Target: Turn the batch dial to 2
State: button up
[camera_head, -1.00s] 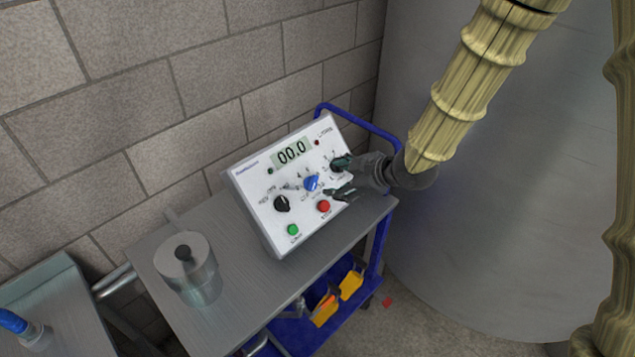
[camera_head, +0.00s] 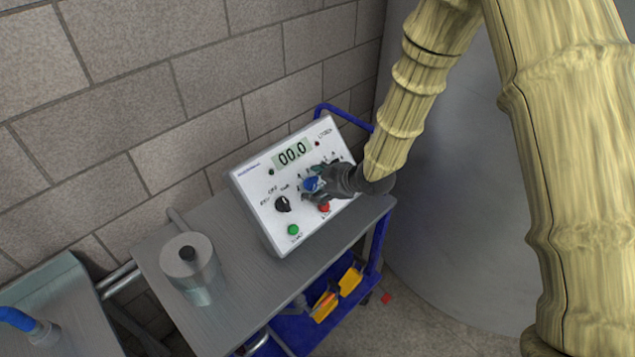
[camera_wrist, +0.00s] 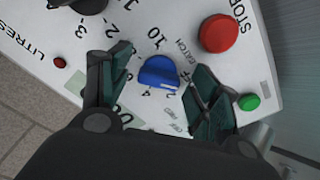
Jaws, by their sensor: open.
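The blue batch dial (camera_head: 312,184) sits on the white sloped control panel (camera_head: 262,211) in the head view. In the wrist view the blue dial (camera_wrist: 159,73) lies between my two open fingers, with "BATCH" and numbers such as 10, 4 and 2 printed around it. My gripper (camera_head: 318,187) is at the panel face with its fingers on either side of the dial. In the wrist view my gripper (camera_wrist: 157,92) shows gaps between each finger and the dial. The dial's pointer is hard to read.
A black knob (camera_head: 282,204), a green button (camera_head: 293,230) and a red stop button (camera_wrist: 218,33) are near the dial. The display (camera_head: 292,153) reads 00.0. A brick wall is behind.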

jog(key=c, duration=1)
jog(key=shift+c, duration=0.2)
jog(key=shift+m, duration=0.4)
jog(key=m, duration=0.4)
jog(key=shift+a+m+b, duration=0.1)
jog(key=shift+m+b, duration=0.2)
jog(key=shift+s+m+t+b, duration=0.1)
jog(key=shift+m+t+b, duration=0.25)
jog(key=shift+m, duration=1.95)
jog(key=o, duration=1)
